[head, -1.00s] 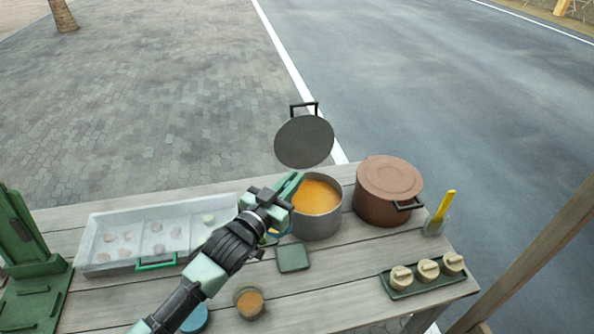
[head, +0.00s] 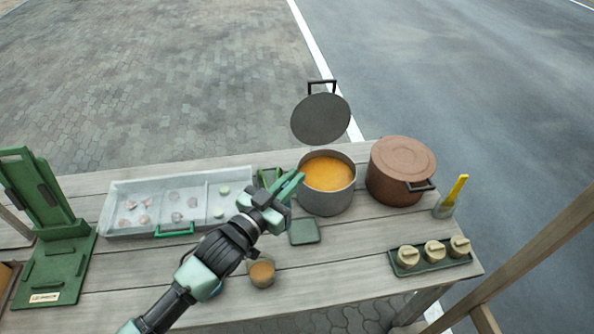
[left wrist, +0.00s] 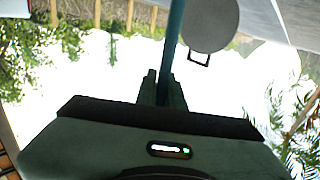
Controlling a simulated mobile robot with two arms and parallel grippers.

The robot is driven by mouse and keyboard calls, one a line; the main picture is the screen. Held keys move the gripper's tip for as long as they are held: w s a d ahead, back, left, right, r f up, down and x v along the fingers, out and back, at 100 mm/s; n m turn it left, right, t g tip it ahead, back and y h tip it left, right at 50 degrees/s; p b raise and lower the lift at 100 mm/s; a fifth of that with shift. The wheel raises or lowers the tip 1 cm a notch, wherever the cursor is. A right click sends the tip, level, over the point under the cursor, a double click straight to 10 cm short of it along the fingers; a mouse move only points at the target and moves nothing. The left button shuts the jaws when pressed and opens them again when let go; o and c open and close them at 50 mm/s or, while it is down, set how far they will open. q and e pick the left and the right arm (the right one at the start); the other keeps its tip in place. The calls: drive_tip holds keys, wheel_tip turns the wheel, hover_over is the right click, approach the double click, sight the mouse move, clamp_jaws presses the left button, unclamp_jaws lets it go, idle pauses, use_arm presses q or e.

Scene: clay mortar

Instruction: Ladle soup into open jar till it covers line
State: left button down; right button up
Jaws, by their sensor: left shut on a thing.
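The grey soup pot (head: 327,207) stands open with orange soup (head: 328,173) in it. Its round grey lid (head: 320,119) is tilted up behind it. The small open glass jar (head: 262,274) stands near the table's front with orange soup inside; I cannot make out its line. My left gripper (head: 288,187) is just left of the pot, beyond the jar. In the left wrist view its fingers (left wrist: 163,88) are shut on a thin teal rod (left wrist: 174,40), seemingly the ladle's handle. The ladle's bowl cannot be made out. My right gripper is not in view.
A lidded brown pot (head: 400,172) stands right of the soup pot. Knobbed cream items sit on a green tray (head: 430,263). A green square (head: 304,231), a sectioned tray (head: 128,233) and a green stand (head: 58,265) also occupy the table.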

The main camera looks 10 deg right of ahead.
use_arm(q)
drive_tip(key=shift+s+d+f+p+v, duration=0.5)
drive_tip(key=shift+p+v, duration=0.2)
drive_tip(key=shift+v, duration=5.95)
wheel_tip(320, 180, down, 5)
drive_tip(key=b, duration=0.5)
drive_tip(key=w+d+f+g+y+p, duration=0.2)
drive_tip(key=w+d+f+g+y, duration=0.9)
drive_tip(key=shift+w+d, duration=0.2)
